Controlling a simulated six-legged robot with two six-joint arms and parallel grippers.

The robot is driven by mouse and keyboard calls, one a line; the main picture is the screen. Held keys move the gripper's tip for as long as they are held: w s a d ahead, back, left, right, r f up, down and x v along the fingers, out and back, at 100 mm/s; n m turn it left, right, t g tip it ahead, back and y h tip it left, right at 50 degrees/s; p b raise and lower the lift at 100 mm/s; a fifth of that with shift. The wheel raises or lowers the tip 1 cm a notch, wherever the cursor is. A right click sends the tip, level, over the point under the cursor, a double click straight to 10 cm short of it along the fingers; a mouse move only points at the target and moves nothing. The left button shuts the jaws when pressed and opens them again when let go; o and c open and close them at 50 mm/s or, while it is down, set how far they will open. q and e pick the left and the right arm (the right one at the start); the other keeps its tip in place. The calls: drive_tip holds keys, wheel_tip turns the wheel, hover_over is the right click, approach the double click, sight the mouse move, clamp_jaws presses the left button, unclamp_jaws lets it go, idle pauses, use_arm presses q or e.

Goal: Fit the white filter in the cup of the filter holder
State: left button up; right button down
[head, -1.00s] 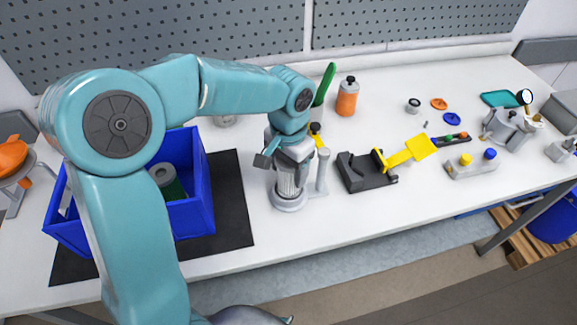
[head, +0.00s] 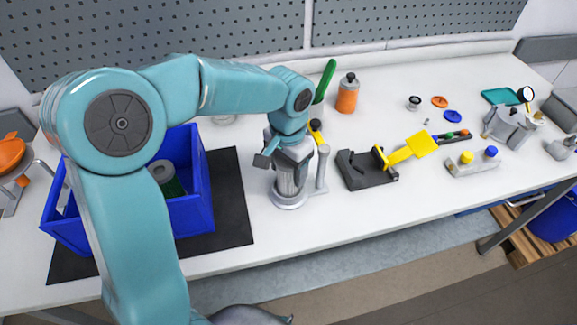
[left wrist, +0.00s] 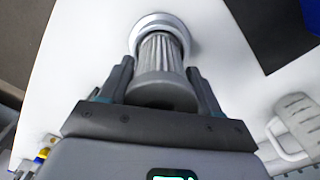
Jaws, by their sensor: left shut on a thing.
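The white filter (head: 287,181) is a pleated pale cylinder with a dark end cap. It stands upright, its lower end at the round cup of the filter holder (head: 291,202). In the left wrist view the filter (left wrist: 159,54) runs up to the cup's pale ring (left wrist: 148,23); how deep it sits I cannot tell. My left gripper (head: 284,163) is above the holder, shut on the filter's capped end. Its fingers (left wrist: 160,82) lie on either side of the cap in the left wrist view. My right gripper is out of view.
A grey post (head: 322,170) rises just right of the cup. A black stand (head: 366,172) with a yellow scoop (head: 408,149) lies farther right. A blue bin (head: 191,215) stands on a black mat (head: 231,210) at left. An orange bottle (head: 347,98) stands behind.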

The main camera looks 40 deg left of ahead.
use_arm(q)
drive_tip(key=shift+f, duration=0.3)
idle(0.5)
drive_tip(key=o, duration=1.3)
drive_tip(key=shift+r+p, duration=2.25)
drive_tip(key=shift+r, duration=0.8)
drive_tip(key=shift+s, duration=0.1)
